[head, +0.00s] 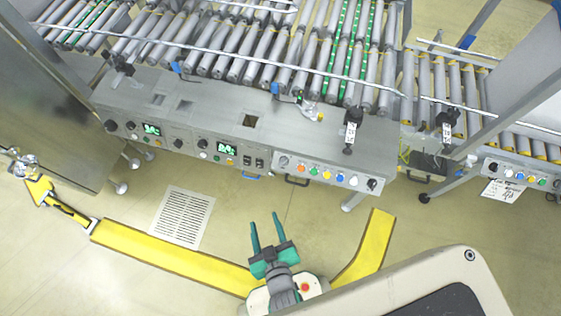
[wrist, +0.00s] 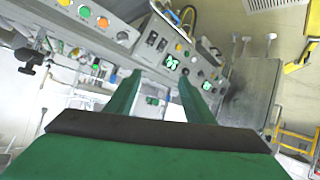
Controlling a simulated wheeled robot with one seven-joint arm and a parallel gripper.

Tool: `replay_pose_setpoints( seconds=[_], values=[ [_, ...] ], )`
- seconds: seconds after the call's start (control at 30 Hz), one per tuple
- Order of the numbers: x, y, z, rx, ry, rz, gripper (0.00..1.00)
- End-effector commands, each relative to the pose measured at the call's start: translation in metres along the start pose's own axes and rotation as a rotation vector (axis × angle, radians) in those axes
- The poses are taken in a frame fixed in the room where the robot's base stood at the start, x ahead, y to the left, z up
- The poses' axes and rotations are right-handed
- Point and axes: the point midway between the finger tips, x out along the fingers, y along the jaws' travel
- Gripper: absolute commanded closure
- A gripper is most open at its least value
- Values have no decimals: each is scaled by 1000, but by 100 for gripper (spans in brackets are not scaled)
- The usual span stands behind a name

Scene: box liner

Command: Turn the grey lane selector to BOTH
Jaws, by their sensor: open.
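A small round grey knob (head: 284,161), which looks like the lane selector, sits at the left end of the button row on the front control panel. My gripper (head: 264,220), with green fingers, is open and empty, over the floor in front of the panel and apart from the knob. In the wrist view the open fingers (wrist: 157,85) point toward the panel.
Coloured buttons (head: 313,171) run right of the knob, ending in a black knob (head: 371,184). Black switches (head: 253,162) and a green display (head: 227,149) lie to its left. A roller conveyor (head: 290,50) stands behind. The floor between gripper and panel is clear.

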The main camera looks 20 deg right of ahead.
Motion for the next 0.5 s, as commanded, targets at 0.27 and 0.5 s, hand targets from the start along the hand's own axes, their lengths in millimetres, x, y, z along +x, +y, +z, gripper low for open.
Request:
replay_pose_setpoints(
  seconds=[0.27,0.5],
  values=[
    [93,18,27,-137,-229,50,52],
    [154,43,27,-211,-442,119,52]
  ],
)
